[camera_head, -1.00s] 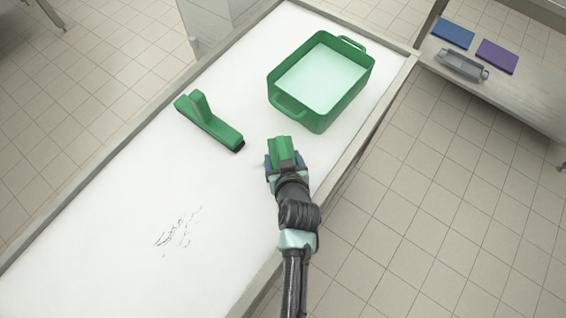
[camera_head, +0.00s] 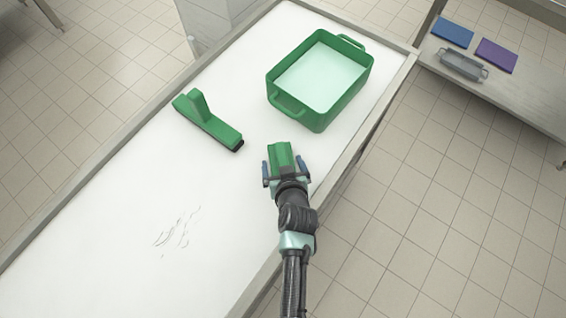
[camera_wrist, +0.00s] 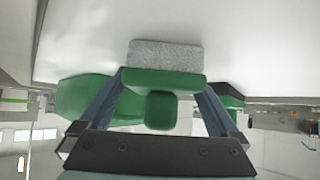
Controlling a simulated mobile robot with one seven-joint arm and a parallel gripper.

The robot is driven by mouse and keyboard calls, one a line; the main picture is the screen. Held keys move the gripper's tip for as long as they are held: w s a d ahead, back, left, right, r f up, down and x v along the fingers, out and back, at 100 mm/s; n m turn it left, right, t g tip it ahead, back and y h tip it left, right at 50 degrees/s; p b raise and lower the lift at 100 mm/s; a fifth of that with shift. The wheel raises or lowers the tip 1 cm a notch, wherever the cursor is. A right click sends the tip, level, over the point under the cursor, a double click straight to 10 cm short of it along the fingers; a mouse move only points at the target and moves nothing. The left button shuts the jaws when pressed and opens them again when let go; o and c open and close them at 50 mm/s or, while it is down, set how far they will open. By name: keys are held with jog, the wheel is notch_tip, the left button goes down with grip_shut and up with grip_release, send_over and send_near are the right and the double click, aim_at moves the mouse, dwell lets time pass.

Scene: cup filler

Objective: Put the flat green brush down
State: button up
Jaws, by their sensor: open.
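The flat green brush (camera_head: 281,157) is at the right part of the white table, below the green tub. In the wrist view its green block with a grey pad (camera_wrist: 165,56) faces the white surface, and its short green handle (camera_wrist: 161,110) points back to my gripper. My gripper (camera_head: 283,167) is open, with one blue-grey finger on each side of the handle and gaps between them in the wrist view (camera_wrist: 160,98). The pad looks to be at the table surface, but I cannot tell if it touches.
A green tub (camera_head: 272,90) with pale contents stands at the table's far end. Another green tool with an upright handle (camera_head: 208,122) lies left of the brush. Dark marks (camera_head: 177,232) are on the white table (camera_head: 120,200). A side shelf holds blue and purple pads and a grey tray (camera_head: 460,66).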

jog(key=shift+s+r, duration=0.2)
jog(key=v, duration=1.2)
jog(key=w+r+t, duration=0.3)
jog(key=w+r, duration=0.2)
jog(key=r, duration=0.7)
jog(key=w+a+r+t, duration=0.1)
jog(key=w+r+t, duration=0.3)
jog(key=r, duration=0.9)
jog(key=w+r+t, duration=0.2)
jog(key=w+r, duration=0.3)
jog(key=r, duration=0.7)
jog(key=s+r+m+t, duration=0.1)
jog(key=s+r+t, duration=0.3)
jog(key=r, duration=1)
jog(key=s+r+t+h, duration=0.1)
jog(key=s+r+t, duration=0.3)
jog(key=r, duration=1.1)
jog(key=s, duration=0.3)
jog(key=shift+s+a+r+m+h+p, duration=0.25)
jog(key=shift+s+a+m+h+p, duration=0.05)
jog(key=shift+s+a+m+p, duration=0.1)
